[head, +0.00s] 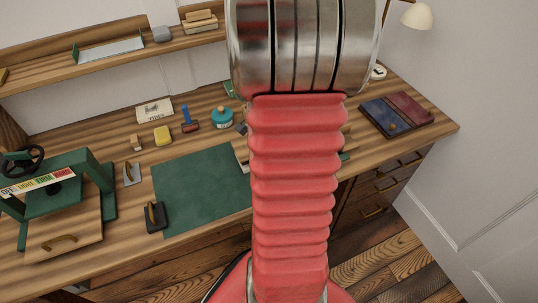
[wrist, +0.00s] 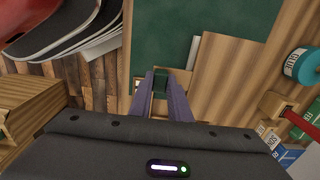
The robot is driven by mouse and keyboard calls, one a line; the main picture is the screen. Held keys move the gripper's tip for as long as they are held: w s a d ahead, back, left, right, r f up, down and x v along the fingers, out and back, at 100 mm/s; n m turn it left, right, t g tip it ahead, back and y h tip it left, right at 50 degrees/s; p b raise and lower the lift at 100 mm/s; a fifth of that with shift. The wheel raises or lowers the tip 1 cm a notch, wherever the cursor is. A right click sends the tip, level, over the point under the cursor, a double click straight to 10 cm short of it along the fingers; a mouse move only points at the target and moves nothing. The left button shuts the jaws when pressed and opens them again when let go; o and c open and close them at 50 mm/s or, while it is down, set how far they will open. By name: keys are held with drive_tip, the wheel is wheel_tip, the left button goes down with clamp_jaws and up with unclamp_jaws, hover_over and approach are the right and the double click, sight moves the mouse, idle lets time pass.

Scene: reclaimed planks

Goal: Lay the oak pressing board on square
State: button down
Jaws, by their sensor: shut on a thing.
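The panel runs from under my gripper and lies tilted across the right part of the green mat (wrist: 165,25). My gripper body hides its near part, and I cannot tell how high it sits. In the head view my arm covers my gripper; a pale strip (head: 242,156) shows beside it at the right of the green mat (head: 200,185).
A green press (head: 95,175) stands at the desk's left. A black holder (head: 155,217) is at the mat's front left corner. Blue and red books (head: 400,112) lie at the right.

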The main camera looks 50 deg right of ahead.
drive_tip(key=shift+f, duration=2.1)
idle(0.5)
drive_tip(key=c, duration=1.6)
unclamp_jaws()
wheel_tip(320, 180, up, 14)
drive_tip(key=shift+f, duration=0.1)
